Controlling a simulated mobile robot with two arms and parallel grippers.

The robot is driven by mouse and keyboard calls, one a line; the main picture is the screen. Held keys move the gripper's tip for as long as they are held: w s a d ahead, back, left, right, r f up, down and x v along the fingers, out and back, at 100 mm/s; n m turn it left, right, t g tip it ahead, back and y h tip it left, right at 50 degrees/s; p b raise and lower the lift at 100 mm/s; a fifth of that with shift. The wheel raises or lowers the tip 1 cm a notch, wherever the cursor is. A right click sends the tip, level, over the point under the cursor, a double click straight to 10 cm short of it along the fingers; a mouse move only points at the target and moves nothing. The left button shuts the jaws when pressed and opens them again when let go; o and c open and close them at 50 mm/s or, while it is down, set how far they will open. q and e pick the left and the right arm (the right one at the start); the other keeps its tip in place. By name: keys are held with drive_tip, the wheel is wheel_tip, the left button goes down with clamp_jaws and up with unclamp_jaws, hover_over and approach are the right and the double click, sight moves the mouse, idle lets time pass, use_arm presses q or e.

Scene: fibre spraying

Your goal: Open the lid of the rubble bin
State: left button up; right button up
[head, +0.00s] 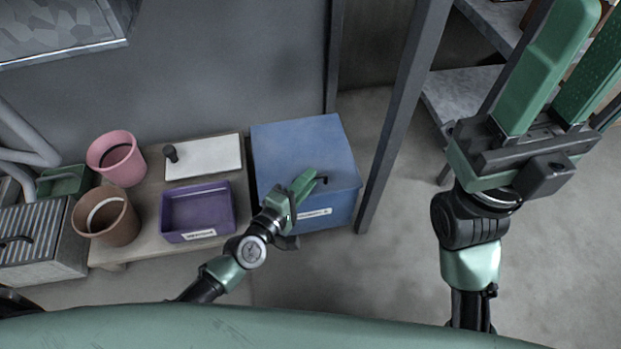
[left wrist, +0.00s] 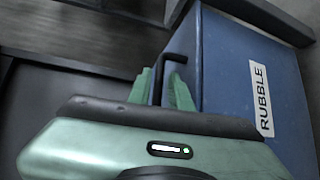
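The rubble bin (head: 280,150) is a blue box on the floor beside a low bench, with its flat lid down. Its side carries a white RUBBLE label (left wrist: 264,85) in the left wrist view. A thin black bent handle (left wrist: 175,58) sticks out from the bin's front. My left gripper (head: 303,185) is at this handle, with the bar between its green fingers. A narrow dark gap shows there, so I cannot tell whether they grip it. My right gripper (head: 568,70) is raised at the right, fingers apart and empty.
A low bench (head: 150,222) left of the bin holds a purple tray (head: 197,211), a white board (head: 203,157) and pink (head: 116,158) and brown (head: 105,216) buckets. A dark post (head: 398,120) stands close to the bin's right. Floor at right is clear.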

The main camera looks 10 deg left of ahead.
use_arm(q)
drive_tip(key=shift+w+d+f, duration=0.1)
drive_tip(key=shift+w+d, duration=0.25)
drive_tip(key=shift+w, duration=0.3)
clamp_jaws()
idle(1.0)
